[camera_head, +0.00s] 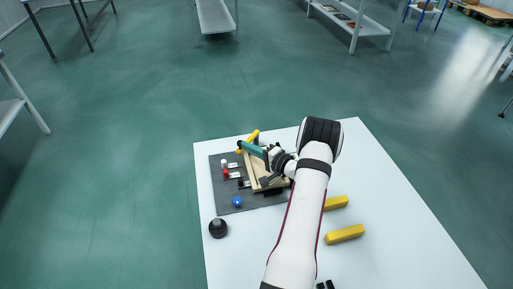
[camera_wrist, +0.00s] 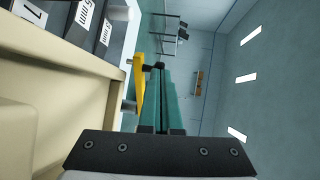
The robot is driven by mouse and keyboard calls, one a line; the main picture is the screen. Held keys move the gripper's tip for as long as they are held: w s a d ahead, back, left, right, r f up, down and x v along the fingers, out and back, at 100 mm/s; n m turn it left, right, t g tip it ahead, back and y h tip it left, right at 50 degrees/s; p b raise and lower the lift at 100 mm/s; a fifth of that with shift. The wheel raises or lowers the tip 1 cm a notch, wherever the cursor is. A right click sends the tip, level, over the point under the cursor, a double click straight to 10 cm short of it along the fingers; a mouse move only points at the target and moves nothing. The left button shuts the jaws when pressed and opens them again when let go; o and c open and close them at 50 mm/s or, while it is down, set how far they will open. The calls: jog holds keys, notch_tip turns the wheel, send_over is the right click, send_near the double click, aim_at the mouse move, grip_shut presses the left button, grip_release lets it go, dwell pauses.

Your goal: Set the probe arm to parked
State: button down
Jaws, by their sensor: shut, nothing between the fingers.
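The probe arm appears to be the yellow bar (camera_head: 249,141) at the back edge of the dark panel fixture (camera_head: 222,188). In the wrist view the yellow bar (camera_wrist: 139,85) stands just left of my fingers, with a dark piece at its far end. My gripper (camera_head: 240,144) has long teal fingers, shut with nothing between them, and reaches over the beige block on the panel. The fingers also show in the wrist view (camera_wrist: 160,70). They are close beside the yellow bar; I cannot tell whether they touch it. My wrist hides part of the panel.
The beige block (camera_wrist: 60,85) lies close to my gripper on its left. The panel has a red knob (camera_head: 226,174), a blue knob (camera_head: 237,201) and white labels. A black round piece (camera_head: 218,228) and two yellow blocks (camera_head: 345,234) (camera_head: 336,202) rest on the white table (camera_head: 400,250).

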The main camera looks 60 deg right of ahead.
jog(key=w, duration=0.5)
jog(key=shift+w+a, duration=0.1)
jog(key=shift+a, duration=0.25)
jog(key=shift+r+x, duration=0.15)
jog(key=shift+x, duration=0.65)
jog(key=shift+r+x, duration=0.1)
jog(key=shift+x, duration=0.75)
jog(key=shift+d, duration=0.2)
jog(key=s+a+r, duration=0.2)
jog(key=s+a, duration=0.7)
jog(key=s+d+m+h, duration=0.1)
jog(key=s, duration=0.1)
jog(key=s+d+m+g+h, duration=0.1)
jog(key=s, duration=0.1)
jog(key=s+d+m+h, duration=0.1)
jog(key=s+h, duration=0.1)
jog(key=shift+s+d+r, duration=0.15)
jog(key=shift+d+r, duration=0.05)
jog(key=x, duration=1.4)
jog(key=shift+f, duration=0.2)
